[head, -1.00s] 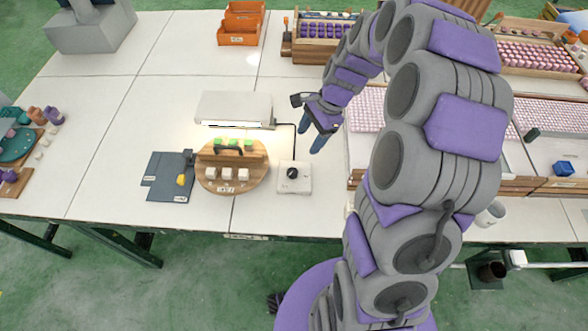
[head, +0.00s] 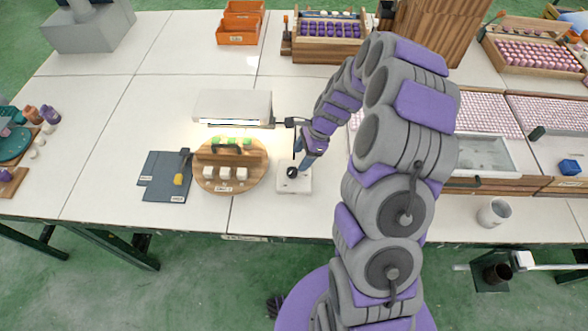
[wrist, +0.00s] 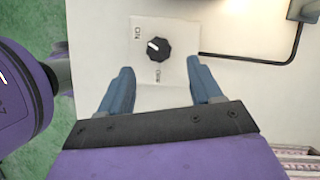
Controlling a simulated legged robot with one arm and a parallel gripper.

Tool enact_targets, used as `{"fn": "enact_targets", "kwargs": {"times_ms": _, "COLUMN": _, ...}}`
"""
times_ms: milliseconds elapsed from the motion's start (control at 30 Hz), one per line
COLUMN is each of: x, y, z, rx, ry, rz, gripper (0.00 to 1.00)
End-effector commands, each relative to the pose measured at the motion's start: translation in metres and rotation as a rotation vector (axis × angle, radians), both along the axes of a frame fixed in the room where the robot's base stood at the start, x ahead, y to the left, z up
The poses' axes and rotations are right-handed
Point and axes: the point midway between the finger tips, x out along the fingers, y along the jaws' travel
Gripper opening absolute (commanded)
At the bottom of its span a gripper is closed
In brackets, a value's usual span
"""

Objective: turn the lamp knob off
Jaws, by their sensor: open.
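The black lamp knob (wrist: 158,49) sits on a white switch plate (wrist: 178,68) that lies on the table. In the wrist view the knob is ahead of and between my two blue fingers, not touched by them, and its white mark points toward the upper left, near the "ON" lettering. In the head view the knob (head: 292,172) is right of the round tray. My gripper (wrist: 160,82) is open and empty, just short of the knob; it also shows in the head view (head: 301,162). The lamp (head: 233,107) glows along its lower edge and connects to the plate by a black cable.
A round wooden tray (head: 207,183) with white and green blocks stands left of the plate. Dark mats (head: 163,190) with a yellow-tipped tool lie farther left. A white cup (head: 494,212) and pink-filled trays are at the right.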

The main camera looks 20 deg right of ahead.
Motion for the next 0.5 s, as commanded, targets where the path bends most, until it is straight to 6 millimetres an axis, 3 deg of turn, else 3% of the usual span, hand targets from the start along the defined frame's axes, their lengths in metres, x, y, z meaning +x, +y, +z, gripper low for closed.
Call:
{"fn": "enact_targets", "kwargs": {"times_ms": 200, "x": -0.001, "y": 0.016, "z": -0.039, "rx": 0.002, "ry": 0.005, "rz": 0.002, "gripper": 0.64}}
{"fn": "enact_targets", "kwargs": {"times_ms": 500, "x": 0.0, "y": 0.026, "z": -0.061, "rx": 0.001, "ry": 0.002, "rz": 0.002, "gripper": 0.64}}
